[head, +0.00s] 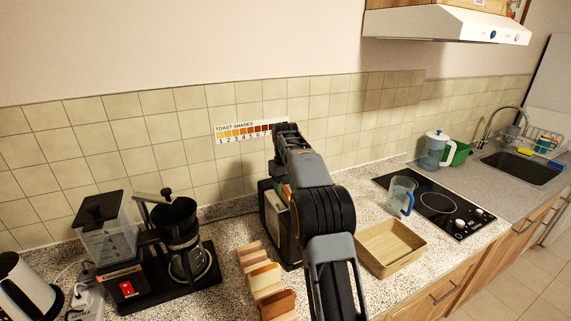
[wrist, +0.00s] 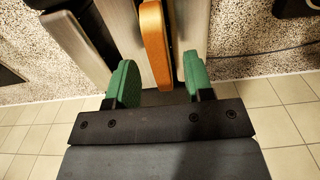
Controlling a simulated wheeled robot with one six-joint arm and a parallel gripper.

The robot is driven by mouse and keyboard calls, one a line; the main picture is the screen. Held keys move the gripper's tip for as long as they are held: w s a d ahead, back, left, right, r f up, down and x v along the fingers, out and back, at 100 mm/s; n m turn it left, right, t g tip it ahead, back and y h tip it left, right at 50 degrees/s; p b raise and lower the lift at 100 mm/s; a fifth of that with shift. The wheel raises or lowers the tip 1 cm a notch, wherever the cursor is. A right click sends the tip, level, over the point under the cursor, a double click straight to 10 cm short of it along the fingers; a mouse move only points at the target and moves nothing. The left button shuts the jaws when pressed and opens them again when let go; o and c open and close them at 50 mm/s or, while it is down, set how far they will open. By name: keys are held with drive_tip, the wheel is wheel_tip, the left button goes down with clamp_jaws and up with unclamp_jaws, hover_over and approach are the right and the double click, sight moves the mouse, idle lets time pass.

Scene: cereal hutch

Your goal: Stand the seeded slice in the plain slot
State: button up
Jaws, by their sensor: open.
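My gripper (wrist: 155,84) is open, with its green pads on either side of the near end of an orange-brown slice (wrist: 156,45) in the wrist view. Gaps show between the slice and both pads. The slice stands on edge between pale metal panels of the toaster (wrist: 195,28); I cannot make out seeds on it. In the head view the toaster (head: 270,217) stands on the counter, partly hidden behind my arm. Which slot is the plain one cannot be told. More bread slices (head: 265,279) stand in a row in front of the toaster.
A coffee maker (head: 182,245) and a grinder-like machine (head: 108,235) stand at the left. A wooden tray (head: 391,247) lies right of my arm, with a clear jug (head: 402,193) behind it by the cooktop (head: 437,203). A tiled wall (head: 200,140) closes the back.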

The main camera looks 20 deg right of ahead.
wheel_tip(320, 180, up, 11)
drive_tip(key=p, duration=0.2)
drive_tip(key=shift+s+r, duration=0.2)
drive_tip(key=f, duration=0.1)
drive_tip(key=w+f, duration=0.1)
drive_tip(key=f, duration=0.1)
drive_tip(key=shift+w+d+f+m+t, duration=0.15)
drive_tip(key=shift+w+f+m+t, duration=0.15)
drive_tip(key=shift+m+t, duration=0.1)
drive_tip(key=f, duration=0.2)
drive_tip(key=s+f, duration=0.1)
drive_tip(key=shift+a, duration=0.4)
drive_tip(key=s+a+f+t, duration=0.1)
drive_tip(key=s+a, duration=0.3)
drive_tip(key=s, duration=0.6)
drive_tip(key=s+a+f+t, duration=0.1)
drive_tip(key=s+a, duration=0.4)
drive_tip(key=s, duration=0.5)
drive_tip(key=s+a+f+t, duration=0.1)
drive_tip(key=s+a, duration=0.4)
drive_tip(key=s, duration=0.5)
drive_tip(key=shift+s+f+n+t+b, duration=0.2)
drive_tip(key=shift+s+n+t+b, duration=0.15)
drive_tip(key=shift+t, duration=0.15)
